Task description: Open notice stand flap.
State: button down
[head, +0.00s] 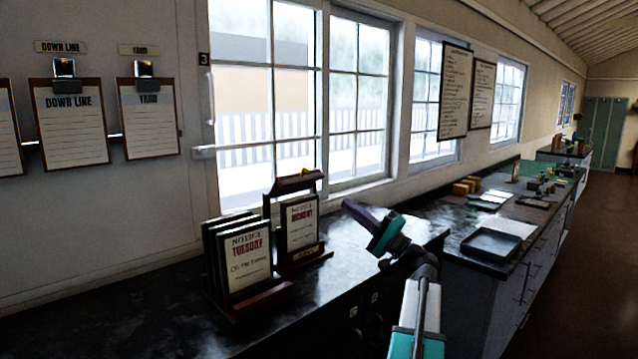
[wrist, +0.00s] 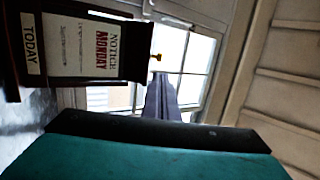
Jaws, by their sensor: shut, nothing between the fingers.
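The notice stand (head: 320,246) is a dark wooden frame on the black bench, holding a white NOTICE MONDAY card (head: 300,222). A slanted dark wooden flap (head: 292,184) with a small brass knob (head: 305,171) sits across its top. In the wrist view the card (wrist: 88,50) appears turned sideways, with a TODAY label (wrist: 31,44) at left and the knob (wrist: 156,57) at right. My gripper (head: 348,206) is shut and empty, to the right of the stand and apart from it. Its fingers (wrist: 162,90) point toward the knob's side in the wrist view.
A rack of NOTICE TUESDAY cards (head: 248,258) stands just left of the stand. Windows (head: 265,110) are behind the bench. A black tray (head: 491,244) and small boxes (head: 464,187) lie on the counter to the right. Clipboards (head: 70,120) hang on the left wall.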

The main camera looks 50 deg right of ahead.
jog(key=p, duration=0.5)
send_near(308, 171)
jog(key=x, duration=0.4)
jog(key=shift+f+p+x, duration=0.2)
jog(key=shift+p+x, duration=0.1)
jog(key=shift+x, duration=0.75)
jog(key=shift+w+a, duration=0.1)
jog(key=shift+a, duration=0.05)
jog(key=shift+d+r, duration=0.2)
jog(key=shift+r, duration=0.05)
